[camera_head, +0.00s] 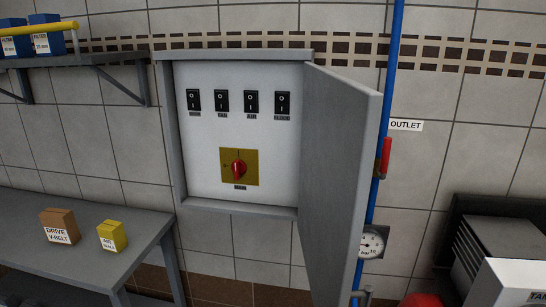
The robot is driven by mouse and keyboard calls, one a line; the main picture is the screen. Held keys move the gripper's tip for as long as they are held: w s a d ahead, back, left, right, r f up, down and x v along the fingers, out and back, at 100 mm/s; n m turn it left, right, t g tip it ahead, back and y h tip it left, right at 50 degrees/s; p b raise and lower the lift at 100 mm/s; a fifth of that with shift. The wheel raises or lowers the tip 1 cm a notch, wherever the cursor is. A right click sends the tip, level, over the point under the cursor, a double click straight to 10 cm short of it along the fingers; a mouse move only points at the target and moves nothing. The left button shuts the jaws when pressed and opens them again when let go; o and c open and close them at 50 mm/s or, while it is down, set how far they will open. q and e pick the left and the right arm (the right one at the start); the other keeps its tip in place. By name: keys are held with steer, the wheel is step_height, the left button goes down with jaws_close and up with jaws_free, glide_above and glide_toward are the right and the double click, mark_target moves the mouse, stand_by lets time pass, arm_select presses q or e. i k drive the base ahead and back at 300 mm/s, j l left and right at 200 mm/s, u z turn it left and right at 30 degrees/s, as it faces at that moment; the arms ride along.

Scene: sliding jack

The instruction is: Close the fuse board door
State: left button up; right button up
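The fuse board (215,205) is a grey wall box in the middle of the head view. Its door (335,170) is hinged on the right side and stands wide open, swung out toward me. Inside on the white panel is a row of several black rocker switches (222,101). Below them a red rotary knob (238,169) sits on a yellow plate. The outer edge of the door reaches in front of the blue pipe. Neither of my grippers shows in this view.
A grey table (90,238) at the left carries a brown box (59,227) and a yellow box (112,236). A shelf (95,60) holds blue filter boxes at upper left. Right of the door are a blue pipe (393,60), red lever (385,158) and gauge (373,242).

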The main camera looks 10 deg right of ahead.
mark_target(341, 115)
steer(key=i+l+u, duration=0.15)
steer(key=l, duration=0.35)
steer(key=i+l+u, duration=0.1)
steer(key=l, duration=0.4)
steer(key=i+l+u, duration=0.15)
steer(key=l, duration=0.35)
